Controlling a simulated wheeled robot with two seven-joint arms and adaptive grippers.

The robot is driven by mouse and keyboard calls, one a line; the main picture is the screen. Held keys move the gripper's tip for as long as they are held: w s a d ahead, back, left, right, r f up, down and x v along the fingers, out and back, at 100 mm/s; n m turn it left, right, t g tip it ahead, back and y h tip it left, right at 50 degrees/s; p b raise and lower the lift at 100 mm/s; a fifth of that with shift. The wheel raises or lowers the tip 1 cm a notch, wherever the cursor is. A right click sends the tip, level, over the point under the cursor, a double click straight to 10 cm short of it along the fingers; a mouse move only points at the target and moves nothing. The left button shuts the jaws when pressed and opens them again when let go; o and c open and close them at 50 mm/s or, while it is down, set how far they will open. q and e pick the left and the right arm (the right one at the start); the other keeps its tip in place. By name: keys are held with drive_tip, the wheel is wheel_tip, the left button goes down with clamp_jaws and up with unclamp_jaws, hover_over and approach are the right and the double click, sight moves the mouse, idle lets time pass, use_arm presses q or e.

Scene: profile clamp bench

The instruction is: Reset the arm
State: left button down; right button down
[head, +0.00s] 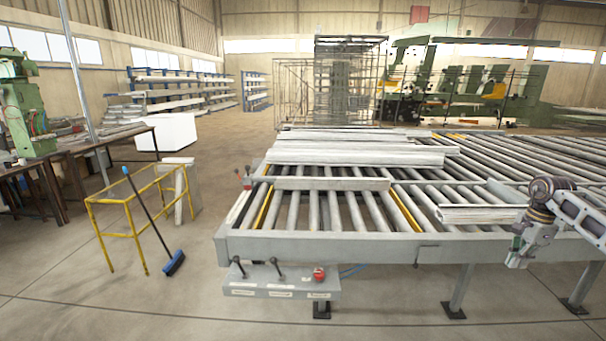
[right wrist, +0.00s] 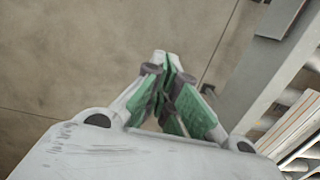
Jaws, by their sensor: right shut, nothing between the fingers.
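My right arm comes in from the right edge of the head view. Its gripper (head: 519,255) hangs down at the front rail of the roller bench (head: 330,246). In the right wrist view my right gripper (right wrist: 168,75) has its green-padded fingers together, with nothing between them. Bare floor lies below the fingers, and the bench frame (right wrist: 262,75) runs along the right side, apart from them. My left gripper is in neither view.
Pale profiles (head: 350,155) lie across the rollers, and a shorter profile (head: 480,214) lies near my right arm. A control panel with levers and a red knob (head: 319,273) juts from the bench front. A yellow rail frame (head: 118,235) and a broom (head: 174,263) stand at left. The front floor is clear.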

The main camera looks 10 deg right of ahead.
drive_tip(key=w+a+f+m+t+y, duration=0.35)
drive_tip(key=w+a+f, duration=0.25)
drive_tip(key=a+f, duration=0.45)
drive_tip(key=w+a+f+m+t+y, duration=0.2)
drive_tip(key=w+a+f+m+y, duration=0.25)
drive_tip(key=w+a+f, duration=0.4)
drive_tip(key=s+a+f+m+t+h, duration=0.15)
drive_tip(key=a+f+m, duration=0.25)
drive_tip(key=f+m, duration=0.45)
drive_tip(key=s+a+f+m+t+h, duration=0.1)
drive_tip(key=s+a+f+m+t, duration=0.15)
drive_tip(key=f+m, duration=0.65)
drive_tip(key=s+a+f+m+g+h, duration=0.1)
drive_tip(key=s+a+f+m+h, duration=0.2)
drive_tip(key=s+f+m, duration=0.6)
drive_tip(key=s+a+f+m+h, duration=0.35)
drive_tip(key=s+f, duration=0.75)
drive_tip(key=f, duration=0.7)
drive_tip(key=s+a+f+m+g, duration=0.2)
drive_tip(key=s+a+f+m, duration=0.1)
drive_tip(key=s, duration=0.7)
drive_tip(key=s+a+f+m+g, duration=0.3)
drive_tip(key=s+a, duration=0.3)
drive_tip(key=s, duration=0.5)
drive_tip(key=s+a+f+m+g, duration=0.3)
drive_tip(key=s+a+f+m, duration=0.1)
drive_tip(key=s, duration=0.7)
drive_tip(key=shift+a+f+m, duration=0.3)
drive_tip(key=shift+a+f, duration=0.4)
